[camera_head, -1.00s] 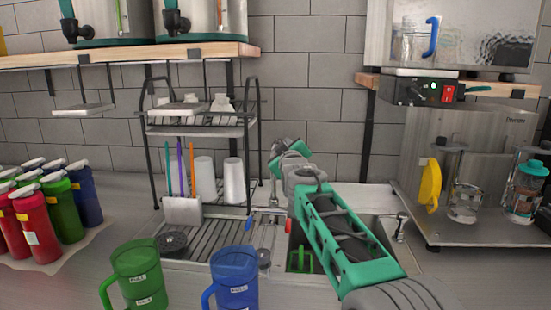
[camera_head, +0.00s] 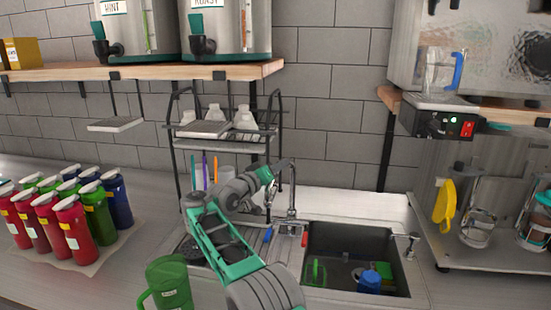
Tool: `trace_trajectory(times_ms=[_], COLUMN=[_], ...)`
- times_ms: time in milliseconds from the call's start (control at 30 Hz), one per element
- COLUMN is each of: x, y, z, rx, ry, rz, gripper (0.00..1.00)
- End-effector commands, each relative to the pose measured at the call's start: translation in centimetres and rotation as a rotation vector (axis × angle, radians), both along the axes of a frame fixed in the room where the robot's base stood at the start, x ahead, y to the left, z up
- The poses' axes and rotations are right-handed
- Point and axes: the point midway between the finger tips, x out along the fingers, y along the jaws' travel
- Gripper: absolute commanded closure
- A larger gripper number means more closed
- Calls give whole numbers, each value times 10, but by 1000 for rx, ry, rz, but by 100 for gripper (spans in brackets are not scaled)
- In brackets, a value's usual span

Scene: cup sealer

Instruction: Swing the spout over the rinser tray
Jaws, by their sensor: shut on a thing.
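The faucet's slim metal spout (camera_head: 291,188) rises at the back edge of the sink and bends over toward the left. My gripper (camera_head: 269,184) is at the bent end of the spout and is shut on it; the exact contact is small and partly hidden by the wrist. A dark round piece, perhaps the rinser tray (camera_head: 236,249), lies on the ribbed drainboard left of the basin. My green and grey arm covers much of it. The spout's end is above the back of the drainboard; I cannot tell whether it is over the dark piece.
The sink basin (camera_head: 345,250) holds green and blue items. A green mug (camera_head: 168,282) stands on the front counter. A wire rack (camera_head: 215,143) stands behind my arm. Bottles (camera_head: 70,215) fill the left; a machine (camera_head: 480,215) stands right.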

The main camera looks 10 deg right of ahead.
Motion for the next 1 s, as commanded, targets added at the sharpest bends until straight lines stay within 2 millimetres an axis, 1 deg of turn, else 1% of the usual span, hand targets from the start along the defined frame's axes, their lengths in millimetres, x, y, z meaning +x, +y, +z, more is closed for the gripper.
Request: trace_trajectory(times_ms=[33,467,500,600,700,900,1000], x=[-2,-4,-4,-4,-4,-4,-7], y=[-3,3,3,6,11,14,19], z=[4,1,1,1,0,0,-2], rx=[-1,0,0,-1,0,0,0], ry=[-5,-3,-3,-2,-2,0,0], rz=[-13,-18,-17,-12,-7,-1,1], gripper=[100,100,73,65,58,58,58])
